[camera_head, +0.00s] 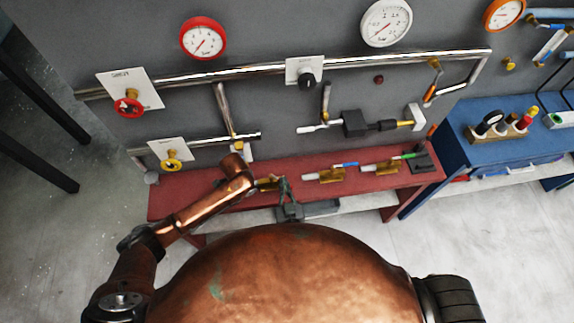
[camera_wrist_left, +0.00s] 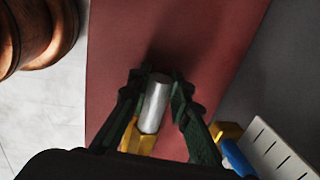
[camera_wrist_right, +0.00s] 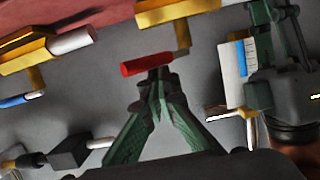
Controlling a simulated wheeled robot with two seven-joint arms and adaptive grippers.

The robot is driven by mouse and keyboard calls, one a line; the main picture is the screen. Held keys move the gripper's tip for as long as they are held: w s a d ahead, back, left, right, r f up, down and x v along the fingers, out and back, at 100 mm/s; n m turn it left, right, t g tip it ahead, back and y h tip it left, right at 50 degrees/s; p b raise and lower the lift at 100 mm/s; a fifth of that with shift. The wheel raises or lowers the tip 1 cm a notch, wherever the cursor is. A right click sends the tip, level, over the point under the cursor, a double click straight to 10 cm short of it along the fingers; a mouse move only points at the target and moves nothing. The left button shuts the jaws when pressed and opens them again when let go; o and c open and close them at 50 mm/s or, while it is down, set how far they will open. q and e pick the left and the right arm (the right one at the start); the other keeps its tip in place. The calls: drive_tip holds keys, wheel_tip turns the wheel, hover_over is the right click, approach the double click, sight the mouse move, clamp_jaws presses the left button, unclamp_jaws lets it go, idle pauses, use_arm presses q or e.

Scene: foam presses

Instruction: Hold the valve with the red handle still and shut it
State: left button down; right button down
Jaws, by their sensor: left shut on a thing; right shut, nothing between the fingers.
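The valve with the red handle (camera_wrist_right: 147,65) has a brass body (camera_wrist_right: 178,12) in the right wrist view. The handle runs roughly parallel to the body. In the left wrist view, my left gripper (camera_wrist_left: 155,86) is shut around the valve's silver pipe end (camera_wrist_left: 153,112). In the right wrist view, my right gripper (camera_wrist_right: 158,78) is shut and empty, its tips right by the red handle; I cannot tell whether they touch. In the head view, the right gripper (camera_head: 284,185) is by the brass body (camera_head: 267,185); the handle and left gripper are not clear there.
The red bench (camera_head: 190,203) also bears a blue-handled valve (camera_head: 345,165) and a green-handled valve (camera_head: 408,156) to the right. A blue bench (camera_head: 452,150) stands at the right.

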drive_tip(key=w+d+r, duration=0.2)
drive_tip(key=w+r, duration=0.1)
drive_tip(key=w, duration=0.4)
drive_tip(key=shift+d+r, duration=0.15)
drive_tip(key=shift+d, duration=0.05)
